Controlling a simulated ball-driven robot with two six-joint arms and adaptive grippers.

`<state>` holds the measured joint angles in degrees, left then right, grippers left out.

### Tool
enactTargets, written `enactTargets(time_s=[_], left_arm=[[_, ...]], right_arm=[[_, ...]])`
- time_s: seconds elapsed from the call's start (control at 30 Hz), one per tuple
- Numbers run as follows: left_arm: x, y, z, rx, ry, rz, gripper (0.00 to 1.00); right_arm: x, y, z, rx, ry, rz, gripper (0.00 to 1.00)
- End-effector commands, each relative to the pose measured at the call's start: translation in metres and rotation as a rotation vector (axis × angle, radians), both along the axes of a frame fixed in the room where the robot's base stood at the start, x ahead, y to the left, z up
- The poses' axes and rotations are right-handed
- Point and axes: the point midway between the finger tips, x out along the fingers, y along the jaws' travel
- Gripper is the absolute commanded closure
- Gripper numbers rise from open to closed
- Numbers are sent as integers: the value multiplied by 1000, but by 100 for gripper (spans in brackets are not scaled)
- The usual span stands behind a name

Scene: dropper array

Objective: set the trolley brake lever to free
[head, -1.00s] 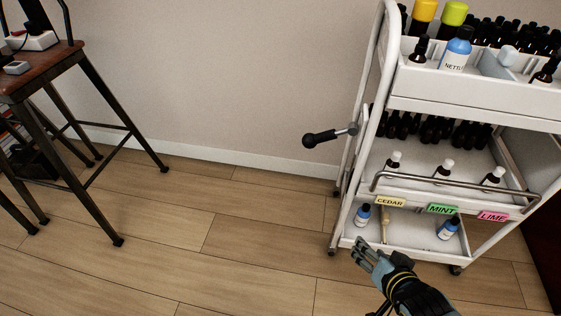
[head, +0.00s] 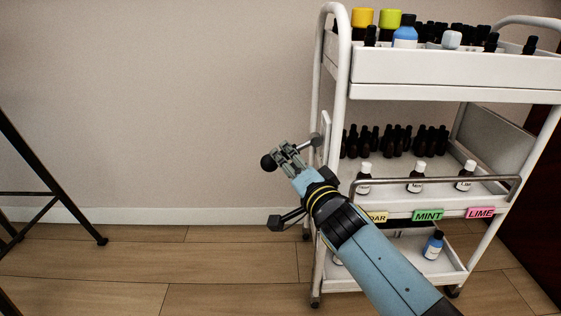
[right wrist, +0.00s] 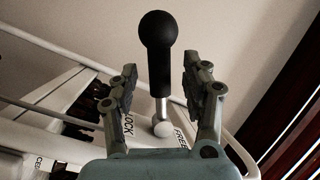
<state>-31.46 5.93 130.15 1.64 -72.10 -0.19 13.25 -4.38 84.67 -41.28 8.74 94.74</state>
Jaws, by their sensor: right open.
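The brake lever has a black ball knob (head: 268,162) and a bright metal rod (head: 315,140) at the trolley's left side. In the right wrist view its black handle (right wrist: 160,68) points up from a metal pivot between the words LOCK (right wrist: 128,125) and FREE (right wrist: 181,138). I cannot tell which setting it is in. My right gripper (head: 289,156) is open at the lever, with one finger on each side of the handle. In the right wrist view gaps show between the handle and both fingers. My left gripper is not in view.
The white trolley (head: 450,72) holds several bottles on its shelves. CEDAR, MINT (head: 428,215) and LIME (head: 480,212) tags hang along the middle shelf. A dark-legged stool (head: 52,190) stands at the far left. Wall and open floor lie between.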

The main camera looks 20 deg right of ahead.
Motion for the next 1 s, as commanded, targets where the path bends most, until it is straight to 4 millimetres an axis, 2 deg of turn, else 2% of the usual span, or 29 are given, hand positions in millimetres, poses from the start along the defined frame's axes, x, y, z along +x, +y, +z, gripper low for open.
enactTargets(time_s=[0.1,0.2,0.57,0.9,1.0], left_arm=[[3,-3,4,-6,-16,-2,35],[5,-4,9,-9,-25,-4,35],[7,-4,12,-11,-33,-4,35],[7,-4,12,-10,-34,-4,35],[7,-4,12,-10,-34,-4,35]], right_arm=[[18,2,-3,-1,1,0,52],[27,3,-2,0,1,0,52],[32,3,-1,-1,1,0,54],[31,3,-1,-1,2,0,98],[31,3,-1,-1,2,0,100]])
